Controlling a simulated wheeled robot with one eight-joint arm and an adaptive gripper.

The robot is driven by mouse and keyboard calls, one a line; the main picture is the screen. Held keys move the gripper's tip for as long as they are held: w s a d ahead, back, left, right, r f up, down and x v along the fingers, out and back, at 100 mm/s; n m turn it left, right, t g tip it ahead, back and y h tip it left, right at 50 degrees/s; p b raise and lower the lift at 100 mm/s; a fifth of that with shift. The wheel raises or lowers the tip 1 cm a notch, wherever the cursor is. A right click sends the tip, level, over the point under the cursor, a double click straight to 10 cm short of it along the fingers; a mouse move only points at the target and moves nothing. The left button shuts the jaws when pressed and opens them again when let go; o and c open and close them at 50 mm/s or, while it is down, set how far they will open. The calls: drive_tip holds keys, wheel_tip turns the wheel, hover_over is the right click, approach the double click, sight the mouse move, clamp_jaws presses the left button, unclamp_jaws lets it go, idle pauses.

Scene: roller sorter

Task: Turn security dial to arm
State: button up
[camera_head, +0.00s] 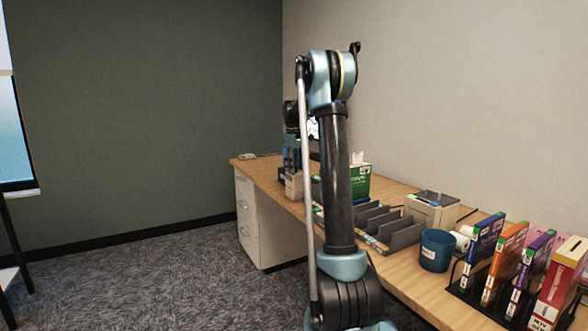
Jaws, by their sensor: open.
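No security dial can be made out in the head view. My arm (338,180) stands upright in the middle of the picture, in front of the desk. A small pale bright panel (314,128) shows partly behind the arm above the desk, too small and too covered to identify.
A wooden desk (405,279) with white drawers (247,220) runs along the right wall. It holds a green box (360,183), dark divided trays (405,236), a beige box (432,209), a blue cup (437,250) and several upright binders (500,268).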

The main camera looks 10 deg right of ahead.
drive_tip(key=shift+c, duration=0.6)
clamp_jaws()
drive_tip(key=m, duration=0.5)
drive_tip(key=shift+w+m, duration=0.1)
drive_tip(key=shift+m, duration=0.3)
drive_tip(key=m, duration=0.4)
drive_tip(key=shift+m, duration=0.6)
drive_tip(key=shift+o, duration=0.6)
unclamp_jaws()
